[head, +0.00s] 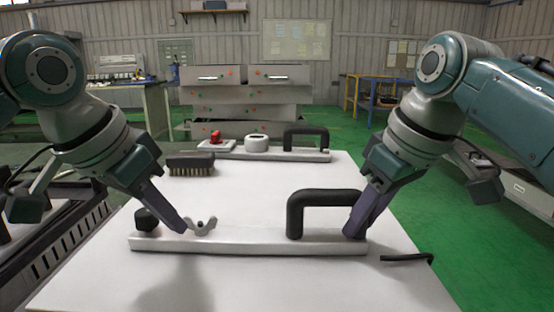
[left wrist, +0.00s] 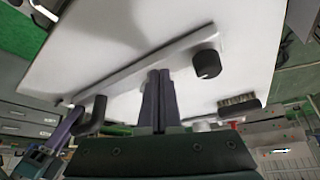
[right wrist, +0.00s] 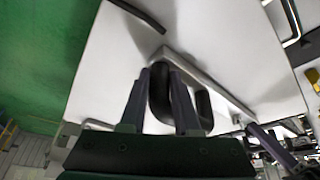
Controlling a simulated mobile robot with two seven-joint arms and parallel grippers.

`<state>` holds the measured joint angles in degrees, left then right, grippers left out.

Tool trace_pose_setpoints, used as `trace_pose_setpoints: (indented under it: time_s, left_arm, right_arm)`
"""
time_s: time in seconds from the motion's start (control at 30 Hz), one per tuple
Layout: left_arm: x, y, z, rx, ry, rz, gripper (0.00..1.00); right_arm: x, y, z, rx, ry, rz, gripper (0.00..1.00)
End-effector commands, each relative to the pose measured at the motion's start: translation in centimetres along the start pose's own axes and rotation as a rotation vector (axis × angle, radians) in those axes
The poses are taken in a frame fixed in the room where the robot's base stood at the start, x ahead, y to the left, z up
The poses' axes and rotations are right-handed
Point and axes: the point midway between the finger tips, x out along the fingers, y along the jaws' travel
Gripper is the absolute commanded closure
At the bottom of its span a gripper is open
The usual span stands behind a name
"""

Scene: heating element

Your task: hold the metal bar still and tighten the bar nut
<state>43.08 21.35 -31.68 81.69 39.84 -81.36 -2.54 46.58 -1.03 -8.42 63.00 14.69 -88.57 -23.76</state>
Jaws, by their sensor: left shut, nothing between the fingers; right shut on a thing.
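The metal bar (head: 260,243) lies across the front of the white table; it also shows in the left wrist view (left wrist: 130,72). It carries a black knob (head: 147,219) at its left end and a black arched handle (head: 296,212) at its right. The pale bar nut (head: 203,225), with two wings, sits on the bar right of the knob. My left gripper (head: 184,230) is shut and empty, its tips beside the nut's left wing; contact is unclear. My right gripper (head: 352,234) is shut on the handle's right leg, which shows between its fingers in the right wrist view (right wrist: 158,92).
A black bent rod (head: 405,258) lies at the table's right edge. A brush (head: 190,164) lies at the back left. The table's middle is clear.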

Motion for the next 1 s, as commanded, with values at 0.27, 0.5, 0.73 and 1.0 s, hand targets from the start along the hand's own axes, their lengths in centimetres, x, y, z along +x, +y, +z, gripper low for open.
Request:
trace_pose_setpoints:
  time_s: [0.27,0.5,0.73,1.0]
  left_arm:
    - [-0.2,-0.1,0.4,0.0,0.0,0.0,1.0]
    - [-1.3,-0.2,0.1,0.0,0.003,0.0,1.0]
    - [-4.0,-0.2,-1.4,0.001,0.003,-0.001,1.0]
    - [-5.7,-0.2,-2.2,-0.001,0.0,0.0,1.0]
  right_arm:
    - [0.0,0.0,0.0,0.0,0.001,0.0,1.0]
    - [0.0,0.0,0.0,0.0,0.001,0.0,1.0]
    - [0.0,0.0,0.0,0.0,0.001,0.0,1.0]
    - [0.0,0.0,0.0,0.0,0.001,0.0,1.0]
